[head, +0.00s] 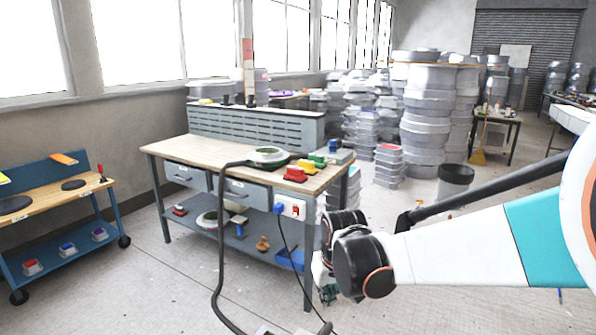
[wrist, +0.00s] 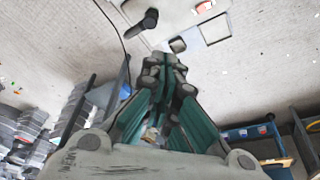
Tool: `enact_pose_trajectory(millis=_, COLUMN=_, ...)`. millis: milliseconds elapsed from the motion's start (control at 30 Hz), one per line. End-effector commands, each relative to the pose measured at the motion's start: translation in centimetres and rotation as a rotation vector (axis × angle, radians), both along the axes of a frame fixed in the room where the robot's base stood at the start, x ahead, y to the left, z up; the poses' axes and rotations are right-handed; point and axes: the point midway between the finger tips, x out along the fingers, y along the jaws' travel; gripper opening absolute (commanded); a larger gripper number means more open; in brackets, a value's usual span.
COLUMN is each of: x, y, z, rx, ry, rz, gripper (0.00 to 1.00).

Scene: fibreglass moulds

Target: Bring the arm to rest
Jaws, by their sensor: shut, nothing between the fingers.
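My gripper (wrist: 168,72) shows in the wrist view with its fingers together and nothing between them. It points down over bare floor and a pale grey part with a dark knob. In the head view my arm, with white and teal links, reaches in from the right edge. My gripper (head: 326,290) hangs below the dark wrist joint there, in front of the workbench's right end, and is partly hidden by the joint. It looks apart from the workbench (head: 190,149).
The workbench holds red, yellow and green blocks and a round green-white item (head: 268,155). A black hose runs down its front. A blue cart (head: 62,195) stands left. Stacked grey moulds (head: 428,115) and a dark bin (head: 455,185) stand behind. The left foreground floor is clear.

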Motion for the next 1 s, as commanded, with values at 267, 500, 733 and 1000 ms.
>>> enact_pose_trajectory(millis=267, x=-4.8, y=-4.1, z=5.1, rx=0.016, ry=-0.07, rz=-0.06, gripper=0.0)
enact_pose_trajectory(millis=500, x=-9.4, y=-7.0, z=8.0, rx=0.027, ry=-0.129, rz=-0.107, gripper=0.0)
enact_pose_trajectory(millis=733, x=-13.9, y=-9.5, z=9.4, rx=0.034, ry=-0.185, rz=-0.152, gripper=0.0)
enact_pose_trajectory(millis=1000, x=-19.0, y=-11.8, z=9.7, rx=0.041, ry=-0.252, rz=-0.204, gripper=0.0)
